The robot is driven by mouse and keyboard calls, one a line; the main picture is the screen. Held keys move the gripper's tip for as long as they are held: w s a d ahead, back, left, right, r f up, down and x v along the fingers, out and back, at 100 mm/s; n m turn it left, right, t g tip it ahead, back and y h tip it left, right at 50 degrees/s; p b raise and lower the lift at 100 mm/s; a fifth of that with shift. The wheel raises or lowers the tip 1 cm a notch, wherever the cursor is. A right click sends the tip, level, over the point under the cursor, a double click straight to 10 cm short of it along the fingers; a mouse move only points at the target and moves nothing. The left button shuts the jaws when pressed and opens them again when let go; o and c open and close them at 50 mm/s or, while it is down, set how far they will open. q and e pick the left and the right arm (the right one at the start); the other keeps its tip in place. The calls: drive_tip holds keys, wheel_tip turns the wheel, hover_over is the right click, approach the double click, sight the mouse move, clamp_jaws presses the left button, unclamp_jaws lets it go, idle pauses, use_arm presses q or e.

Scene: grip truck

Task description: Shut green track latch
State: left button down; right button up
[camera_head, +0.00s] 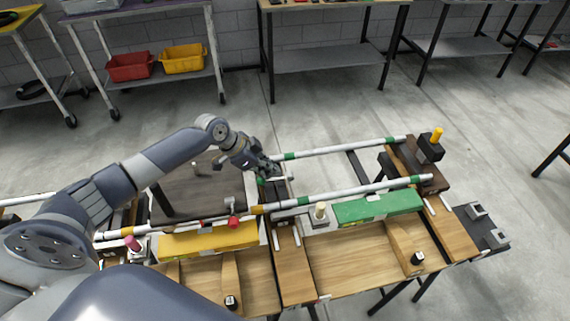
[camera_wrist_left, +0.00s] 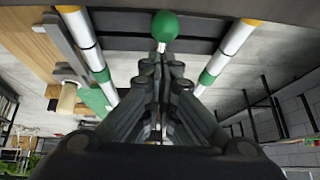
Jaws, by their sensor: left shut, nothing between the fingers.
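In the left wrist view a green knob (camera_wrist_left: 165,26) on a short pale stem, apparently the green track latch's handle, sits just beyond the fingertips of my left gripper (camera_wrist_left: 160,62). Its fingers are together with nothing between them. In the head view my left gripper (camera_head: 270,172) is over the dark crosspiece between the two white rails, at their green-banded section. The knob is mostly hidden there by the gripper. I cannot tell whether fingers and knob touch. My right gripper is not in view.
White rails, the far one (camera_head: 340,148) and near one (camera_head: 340,195), flank the gripper. A green block (camera_head: 378,207), a yellow block (camera_head: 208,240) and a red knob (camera_head: 234,222) lie nearer. A post with an orange top (camera_head: 437,135) stands right. Open floor lies beyond.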

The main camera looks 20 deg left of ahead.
use_arm(q)
drive_tip(key=shift+s+a+f+t+h+b, duration=0.3)
drive_tip(key=shift+s+f+t+h+b, duration=0.1)
drive_tip(key=shift+f+h+b, duration=0.15)
drive_tip(key=shift+a, duration=0.1)
drive_tip(key=shift+f+b, duration=0.25)
drive_tip(key=shift+b, duration=0.25)
drive_tip(key=shift+s+a, duration=0.1)
